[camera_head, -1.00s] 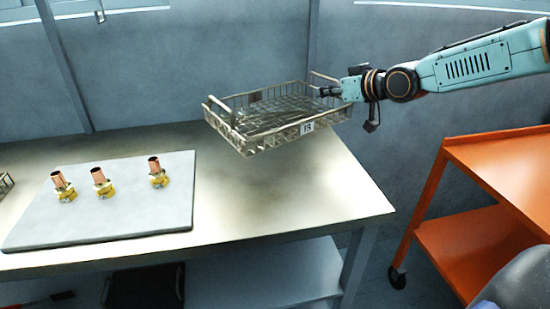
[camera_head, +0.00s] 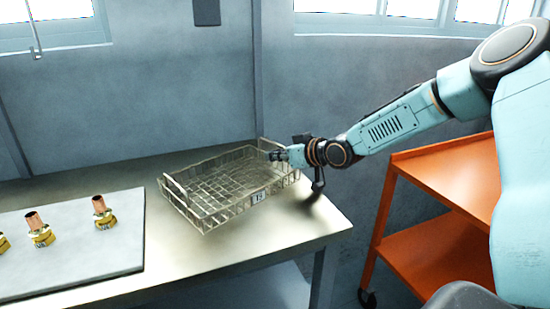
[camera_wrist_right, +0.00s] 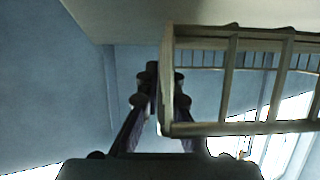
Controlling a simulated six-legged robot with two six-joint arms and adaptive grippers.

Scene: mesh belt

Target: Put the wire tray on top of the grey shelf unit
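The wire tray (camera_head: 229,212) is a shallow metal mesh basket with raised end handles and a small white label on its front side. It is over the right part of the table; I cannot tell whether its base touches the tabletop. My right gripper (camera_head: 277,156) is at the tray's right end, shut on its handle. In the right wrist view the fingers (camera_wrist_right: 155,85) close at the tray's edge, and the tray's bars (camera_wrist_right: 225,129) fill the upper right. My left gripper is not in view. I see no grey shelf unit.
The table (camera_head: 190,272) carries a grey board (camera_head: 75,262) with several copper-and-brass fittings at the left. An orange cart (camera_head: 440,165) on castors stands right of the table, beneath my right arm. A wall (camera_head: 150,90) with windows is behind.

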